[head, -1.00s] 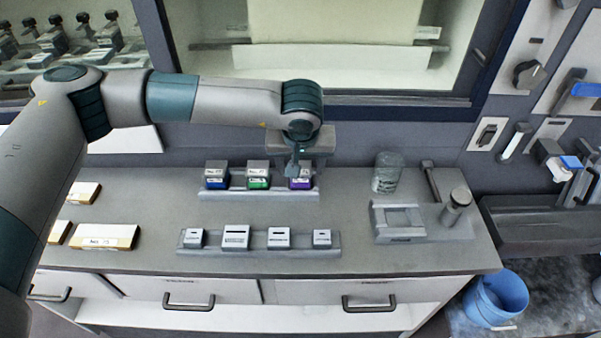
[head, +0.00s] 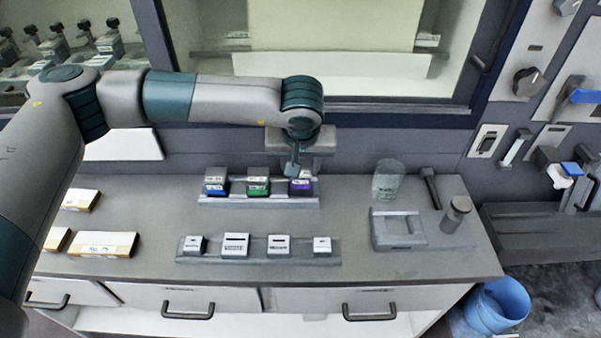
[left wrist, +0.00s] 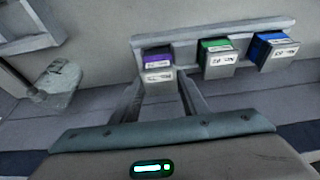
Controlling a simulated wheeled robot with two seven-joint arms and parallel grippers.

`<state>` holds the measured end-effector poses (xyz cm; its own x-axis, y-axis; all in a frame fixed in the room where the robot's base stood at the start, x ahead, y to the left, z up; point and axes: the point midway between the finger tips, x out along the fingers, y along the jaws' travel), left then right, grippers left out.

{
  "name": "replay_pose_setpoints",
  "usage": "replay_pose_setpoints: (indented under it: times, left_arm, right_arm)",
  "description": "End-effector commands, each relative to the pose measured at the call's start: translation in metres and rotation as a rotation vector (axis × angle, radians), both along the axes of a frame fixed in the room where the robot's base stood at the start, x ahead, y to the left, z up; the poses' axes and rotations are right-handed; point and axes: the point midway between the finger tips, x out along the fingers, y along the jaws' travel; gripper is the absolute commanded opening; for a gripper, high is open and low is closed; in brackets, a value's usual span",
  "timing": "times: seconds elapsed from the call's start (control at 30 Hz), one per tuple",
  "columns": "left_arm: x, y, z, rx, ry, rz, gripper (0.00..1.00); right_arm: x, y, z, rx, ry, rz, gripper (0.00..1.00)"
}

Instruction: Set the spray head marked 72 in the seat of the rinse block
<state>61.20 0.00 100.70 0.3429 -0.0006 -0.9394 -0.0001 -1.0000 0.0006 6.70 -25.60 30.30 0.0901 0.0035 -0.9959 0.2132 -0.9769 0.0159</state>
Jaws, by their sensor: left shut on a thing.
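Three spray heads stand in a row on the rear rack (head: 260,202): blue (head: 215,186), green (head: 257,186) and purple (head: 301,187). Their labels are too small for me to read, so I cannot tell which is 72. My left gripper (head: 294,172) is shut on the purple one, which still sits at the rack. In the left wrist view my fingers (left wrist: 160,88) lie on either side of the purple head (left wrist: 157,62). A grey block with an empty square recess (head: 398,243), seemingly the rinse block, stands at the right. My right gripper is not in view.
A front rack (head: 258,259) holds several light grey blocks. A clear jar (head: 388,180) stands behind the recessed block, with a grey cylinder (head: 457,214) to its right. Pale labelled boxes (head: 104,244) lie at left. Bare counter lies between racks and recessed block.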

Motion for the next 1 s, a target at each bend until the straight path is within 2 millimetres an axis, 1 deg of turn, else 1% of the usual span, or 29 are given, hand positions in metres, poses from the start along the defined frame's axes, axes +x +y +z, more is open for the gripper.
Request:
replay_pose_setpoints:
  times: [0.03, 0.1, 0.2, 0.3, 0.73, 0.87, 1.0]
  left_arm:
    - [0.001, 0.000, 0.009, -0.002, -0.003, -0.001, 0.14]
    - [0.001, 0.000, 0.020, -0.001, -0.004, 0.000, 0.14]
    - [0.001, 0.000, 0.033, -0.001, -0.003, -0.001, 0.14]
    - [0.000, 0.000, 0.040, -0.001, -0.001, -0.001, 0.14]
    - [0.000, 0.000, 0.043, 0.000, -0.001, 0.000, 0.14]
    - [0.000, 0.000, 0.048, 0.000, -0.002, 0.000, 0.14]
    - [0.000, 0.000, 0.057, -0.001, -0.002, 0.000, 0.14]
  right_arm:
    - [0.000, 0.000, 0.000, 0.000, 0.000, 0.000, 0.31]
    - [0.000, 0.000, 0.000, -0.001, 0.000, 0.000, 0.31]
    - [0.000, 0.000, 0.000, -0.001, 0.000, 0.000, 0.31]
    - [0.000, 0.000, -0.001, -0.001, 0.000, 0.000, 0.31]
    - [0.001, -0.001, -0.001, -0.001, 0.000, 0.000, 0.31]
    - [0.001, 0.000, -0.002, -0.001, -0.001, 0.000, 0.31]
    - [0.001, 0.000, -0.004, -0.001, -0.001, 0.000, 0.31]
